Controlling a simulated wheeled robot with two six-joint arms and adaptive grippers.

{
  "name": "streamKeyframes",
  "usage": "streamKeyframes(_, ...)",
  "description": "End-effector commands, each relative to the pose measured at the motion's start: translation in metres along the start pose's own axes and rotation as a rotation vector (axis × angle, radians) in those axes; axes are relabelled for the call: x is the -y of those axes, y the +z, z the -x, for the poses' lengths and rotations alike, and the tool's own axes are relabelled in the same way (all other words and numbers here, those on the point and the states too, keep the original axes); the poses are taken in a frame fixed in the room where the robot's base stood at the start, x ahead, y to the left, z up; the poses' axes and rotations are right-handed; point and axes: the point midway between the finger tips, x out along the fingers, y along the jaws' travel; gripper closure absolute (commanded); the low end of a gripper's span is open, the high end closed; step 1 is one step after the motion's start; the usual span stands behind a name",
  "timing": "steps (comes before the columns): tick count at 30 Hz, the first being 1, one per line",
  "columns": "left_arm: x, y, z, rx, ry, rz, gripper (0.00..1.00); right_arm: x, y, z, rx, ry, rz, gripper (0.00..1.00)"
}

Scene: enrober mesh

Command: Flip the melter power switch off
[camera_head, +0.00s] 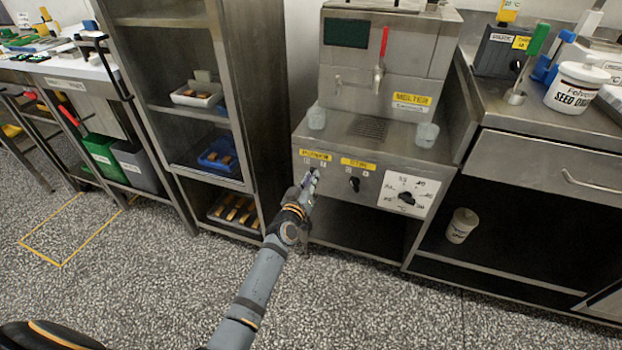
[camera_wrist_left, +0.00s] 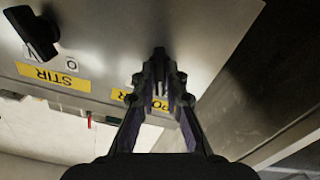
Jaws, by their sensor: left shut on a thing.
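The melter (camera_head: 350,70) is a steel machine with a yellow MELTER label, standing at centre. Its front panel carries a yellow POWER label (camera_head: 316,155), also partly seen in the left wrist view (camera_wrist_left: 128,97). My left gripper (camera_head: 310,180) is at the panel just below this label. In the left wrist view my left gripper (camera_wrist_left: 160,90) has its fingers closed on the dark power switch (camera_wrist_left: 159,58). The arm and fingers hide the switch in the head view, and its position cannot be told. My right gripper is not in view.
A black STIR knob (camera_head: 354,185) and a larger dial (camera_head: 407,197) sit right of the power switch. A red-handled tap (camera_head: 380,65) and clear cups are above. A steel rack (camera_head: 235,90) stands left, a counter with a seed bucket (camera_head: 575,88) right.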

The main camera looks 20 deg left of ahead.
Motion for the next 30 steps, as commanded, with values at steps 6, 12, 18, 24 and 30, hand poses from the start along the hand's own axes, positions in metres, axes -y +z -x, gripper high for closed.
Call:
streamKeyframes(6,-0.0001,-0.0003,-0.0005,-0.001,0.001,0.161,1.0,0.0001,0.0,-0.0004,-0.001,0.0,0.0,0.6)
streamKeyframes(12,-0.0002,-0.0004,-0.0006,-0.001,0.001,0.175,1.0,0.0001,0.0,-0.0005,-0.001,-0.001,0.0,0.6)
streamKeyframes(18,-0.0003,-0.0005,-0.0006,-0.001,0.001,0.175,0.73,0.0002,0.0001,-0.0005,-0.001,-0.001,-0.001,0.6)
streamKeyframes(24,-0.0001,-0.0002,-0.0005,0.0,0.001,0.173,0.66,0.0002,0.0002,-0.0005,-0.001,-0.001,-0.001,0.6)
streamKeyframes(30,0.0002,0.0005,0.0015,0.001,0.0,0.173,0.66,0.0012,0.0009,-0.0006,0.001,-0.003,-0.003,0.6)
